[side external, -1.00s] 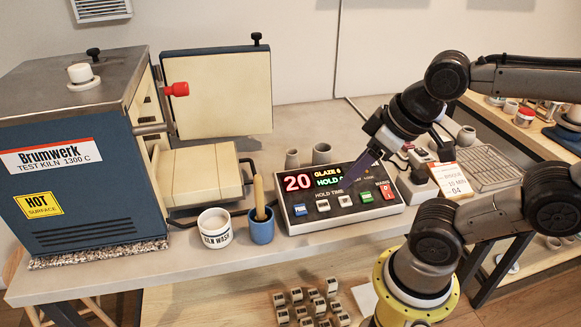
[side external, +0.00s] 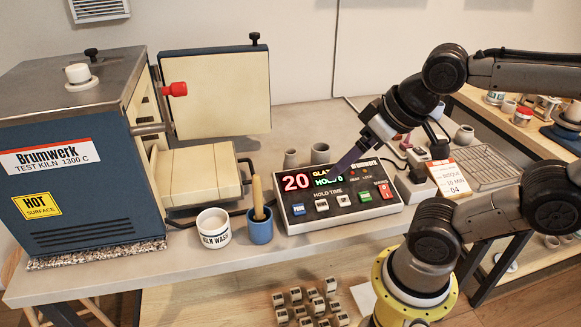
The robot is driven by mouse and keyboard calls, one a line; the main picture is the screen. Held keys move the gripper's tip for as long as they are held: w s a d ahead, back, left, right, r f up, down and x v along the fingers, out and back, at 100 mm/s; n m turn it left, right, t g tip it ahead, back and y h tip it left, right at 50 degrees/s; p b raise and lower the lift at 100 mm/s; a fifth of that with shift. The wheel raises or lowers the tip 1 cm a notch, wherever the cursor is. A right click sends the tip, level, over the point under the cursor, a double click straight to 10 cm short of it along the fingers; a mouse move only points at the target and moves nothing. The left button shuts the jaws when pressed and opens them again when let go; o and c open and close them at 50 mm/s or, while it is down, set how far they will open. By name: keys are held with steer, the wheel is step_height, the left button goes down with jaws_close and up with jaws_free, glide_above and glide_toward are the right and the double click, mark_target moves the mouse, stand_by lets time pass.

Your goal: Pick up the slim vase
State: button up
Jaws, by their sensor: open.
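Two small grey clay pieces stand on the bench behind the control box: a shorter one (side external: 290,159) on the left and a wider one (side external: 320,154) on the right. Two more small grey pieces stand at the back right, a front one (side external: 464,136) and one (side external: 448,128) behind it. I cannot tell for sure which of these is the slim vase. My gripper (side external: 342,169) is open and empty, with its purple fingers pointing down and left. In the picture it overlaps the back of the control box, just right of and below the right-hand clay piece, apart from it.
The control box (side external: 340,217) with a lit display lies below my gripper. The kiln (side external: 75,160) stands at left with its door (side external: 216,95) open. A kiln wash pot (side external: 214,229) and a blue cup (side external: 260,231) with a brush stand in front.

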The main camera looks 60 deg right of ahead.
steer(key=w+d+r+m+h, duration=0.2)
steer(key=w+d+m, duration=0.25)
steer(key=w, duration=0.45)
steer(key=m+g+h, duration=0.1)
steer(key=m+g, duration=0.2)
glide_above(290, 166)
steer(key=s+a, duration=0.2)
steer(key=a, duration=0.1)
step_height(290, 166, down, 7)
steer(key=shift+m, duration=0.25)
steer(key=x, duration=0.3)
steer(key=s+x, duration=0.1)
steer(key=x, duration=0.6)
steer(key=shift+s+f, duration=0.25)
steer(key=shift+f, duration=0.15)
steer(key=shift+x, duration=2.95)
jaws_close()
